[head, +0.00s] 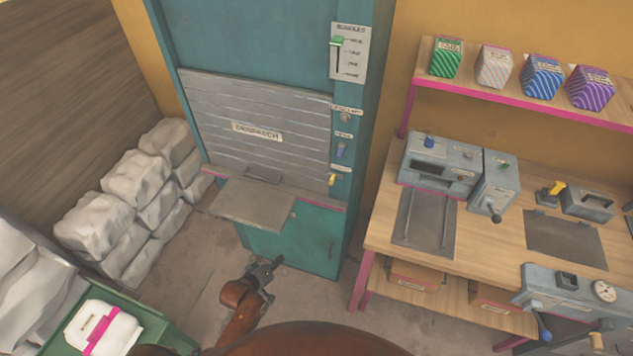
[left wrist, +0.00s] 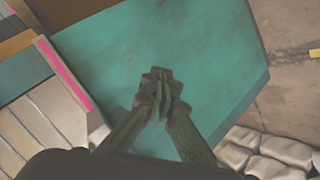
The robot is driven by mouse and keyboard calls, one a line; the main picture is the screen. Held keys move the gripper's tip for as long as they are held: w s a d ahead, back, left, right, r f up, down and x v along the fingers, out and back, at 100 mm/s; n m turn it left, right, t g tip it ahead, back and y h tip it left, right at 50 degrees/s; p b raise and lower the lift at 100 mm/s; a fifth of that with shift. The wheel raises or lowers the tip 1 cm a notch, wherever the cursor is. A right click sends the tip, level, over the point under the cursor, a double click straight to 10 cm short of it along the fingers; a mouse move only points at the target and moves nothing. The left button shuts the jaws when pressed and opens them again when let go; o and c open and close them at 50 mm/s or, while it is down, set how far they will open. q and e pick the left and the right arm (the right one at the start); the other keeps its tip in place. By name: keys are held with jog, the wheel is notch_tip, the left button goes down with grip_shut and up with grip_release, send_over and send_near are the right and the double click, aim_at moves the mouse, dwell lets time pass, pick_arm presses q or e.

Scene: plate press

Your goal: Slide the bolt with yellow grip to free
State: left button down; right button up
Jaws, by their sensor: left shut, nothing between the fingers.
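The bolt with yellow grip (head: 331,180) is small and sits low on the right post of the teal dispatch cabinet (head: 290,240), under a small label. Its exact position is too small to tell. My left gripper (head: 277,264) is shut and empty, low in front of the cabinet's lower teal panel, below and left of the yellow grip and apart from it. In the left wrist view its closed fingers (left wrist: 160,82) stand before a teal panel (left wrist: 190,50). I cannot make out the yellow grip there. My right gripper is not in view.
A grey shelf (head: 250,204) juts from the cabinet below a slatted shutter (head: 255,105). A workbench (head: 380,240) stands right; sacks (head: 130,180) are piled left.

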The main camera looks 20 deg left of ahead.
pick_arm(q)
jog(key=w+d+r+n+t+h, duration=0.1)
jog(key=w+r+n+t, duration=0.1)
jog(key=r, duration=0.6)
jog(key=w+d+r+n+t+h, duration=0.1)
jog(key=w+r+n+t, duration=0.1)
jog(key=w+r, duration=0.3)
jog(key=w+d+r+n+t+p, duration=0.1)
jog(key=w+r+n+t, duration=0.1)
jog(key=r, duration=1)
jog(key=shift+w+d+n+t+h, duration=0.3)
jog(key=shift+w+n+h, duration=0.1)
jog(key=shift+w+n, duration=0.25)
jog(key=shift+w, duration=0.1)
send_near(329, 175)
jog(key=w+a, duration=0.3)
jog(key=w, duration=0.2)
jog(key=d+p, duration=0.1)
jog(key=d, duration=0.2)
jog(key=shift+d, duration=0.75)
